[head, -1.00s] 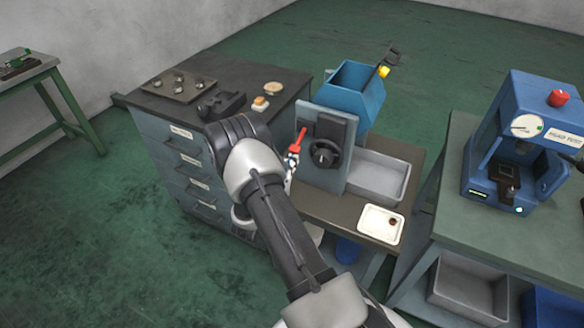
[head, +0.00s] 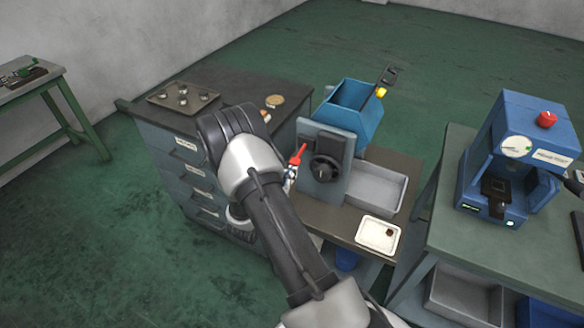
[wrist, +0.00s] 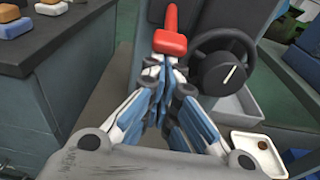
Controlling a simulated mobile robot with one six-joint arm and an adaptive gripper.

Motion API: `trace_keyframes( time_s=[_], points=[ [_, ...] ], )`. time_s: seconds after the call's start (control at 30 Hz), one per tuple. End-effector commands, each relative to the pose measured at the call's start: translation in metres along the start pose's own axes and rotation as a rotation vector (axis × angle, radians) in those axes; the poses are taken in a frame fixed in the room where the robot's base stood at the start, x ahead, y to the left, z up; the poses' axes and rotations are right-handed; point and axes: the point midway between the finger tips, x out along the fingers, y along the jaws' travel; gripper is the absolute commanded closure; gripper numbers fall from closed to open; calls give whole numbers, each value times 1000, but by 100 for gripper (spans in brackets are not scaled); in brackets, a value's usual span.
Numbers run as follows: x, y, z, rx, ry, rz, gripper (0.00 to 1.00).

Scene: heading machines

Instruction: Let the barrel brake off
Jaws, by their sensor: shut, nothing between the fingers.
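A red lever (head: 299,154) stands at the left edge of a grey-blue upright panel (head: 335,140), beside a black handwheel (head: 325,169). In the wrist view the red lever (wrist: 171,30) rises just beyond my fingertips, its thick lower block (wrist: 170,43) nearest them. The handwheel (wrist: 222,72) is to its right. My gripper (wrist: 163,66) is shut and empty, its tips at or just below the block; I cannot tell whether they touch. In the head view my gripper (head: 290,178) is partly hidden by my arm. Behind the panel is a blue open-topped barrel (head: 357,108).
A drawer cabinet (head: 190,165) stands close on the left, with small blocks on top. A grey bin (head: 376,187) and a white tray (head: 378,233) are right of the panel. A blue press (head: 515,160) stands on the bench farther right. The floor at left is open.

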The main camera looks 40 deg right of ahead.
Motion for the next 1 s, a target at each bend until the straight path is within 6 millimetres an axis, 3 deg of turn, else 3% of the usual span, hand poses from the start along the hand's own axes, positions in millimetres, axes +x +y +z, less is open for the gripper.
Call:
trace_keyframes(
  time_s=[0.03,0.43,0.63,1.0],
  points=[
    [-4,0,16,3,40,0,100],
    [-16,0,50,6,398,-1,100],
    [-16,0,40,0,397,0,100],
    [-18,0,53,0,395,0,100]
  ],
)
